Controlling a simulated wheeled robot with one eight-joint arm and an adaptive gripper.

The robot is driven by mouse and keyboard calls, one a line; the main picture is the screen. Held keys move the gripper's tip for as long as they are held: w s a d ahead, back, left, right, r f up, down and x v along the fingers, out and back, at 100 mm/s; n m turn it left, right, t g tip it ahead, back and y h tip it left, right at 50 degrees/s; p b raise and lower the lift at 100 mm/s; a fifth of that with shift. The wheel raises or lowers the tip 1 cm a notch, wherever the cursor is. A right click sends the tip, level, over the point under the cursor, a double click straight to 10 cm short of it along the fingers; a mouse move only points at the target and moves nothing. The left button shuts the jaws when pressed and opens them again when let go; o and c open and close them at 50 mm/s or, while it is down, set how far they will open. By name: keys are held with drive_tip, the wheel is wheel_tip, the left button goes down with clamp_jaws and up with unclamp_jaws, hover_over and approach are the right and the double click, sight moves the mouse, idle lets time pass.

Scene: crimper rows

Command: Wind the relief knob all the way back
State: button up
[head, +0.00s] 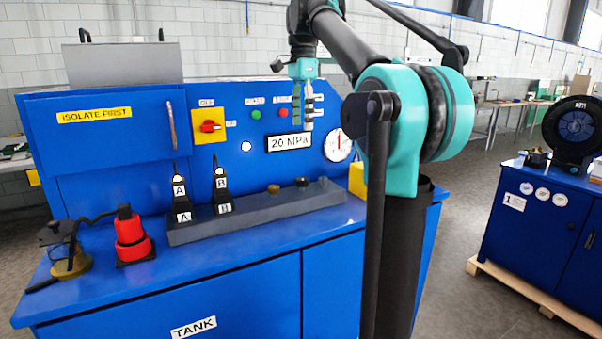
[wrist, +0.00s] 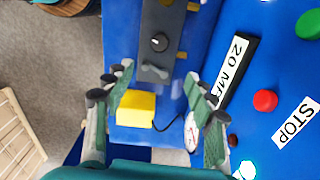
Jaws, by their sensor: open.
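A black round knob (head: 302,182) with a pale mark on its top sits towards the right end of a long grey block (head: 200,233) on the blue bench. No label shows which knob is the relief knob. In the wrist view, the black knob (wrist: 159,42) lies ahead of my fingertips, roughly in line with the gap between them. A brass-coloured knob (head: 273,188) is to its left on the block. My gripper (head: 302,125) is open and empty, above the block and in front of the panel, apart from the knob. In the wrist view, both fingers of my gripper (wrist: 158,82) are spread.
Two black levers (head: 222,190) rise from the block's left part. A yellow box (head: 357,180) stands beyond the block's right end. The upright panel carries a red button (head: 283,113), a 20 MPa display (head: 289,142) and a dial (head: 338,146). A red bottle jack (head: 131,236) stands left.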

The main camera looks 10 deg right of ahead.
sight(302, 178)
wheel_tip(302, 178, down, 16)
drive_tip(key=shift+f, duration=0.25)
idle(0.4)
drive_tip(key=c, duration=1.2)
drive_tip(key=shift+o, duration=0.2)
drive_tip(key=shift+n, duration=0.3)
